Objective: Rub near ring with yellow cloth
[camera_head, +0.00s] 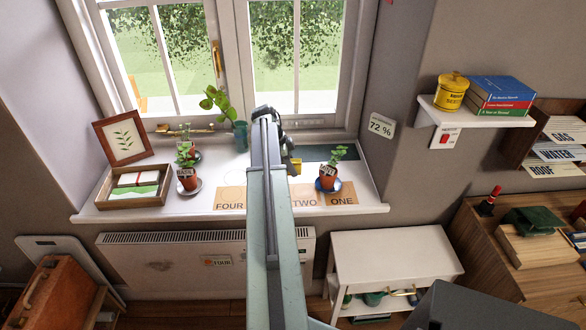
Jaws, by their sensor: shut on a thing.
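My gripper (290,158) is at the end of my arm, over the window sill (232,179), right of its middle. It is shut on a small yellow piece, the yellow cloth (297,167), which shows just right of my arm. Only part of the cloth is visible, and I cannot tell whether it touches the sill. I cannot make out any ring on the sill; my arm covers part of the surface there.
Potted plants (188,180) and (328,178) stand on saucers left and right of my arm. A tan strip (310,197) with number words lies along the sill's front. A wooden tray (150,199) and framed leaf picture (125,138) are at left. A white shelf unit (395,255) stands below right.

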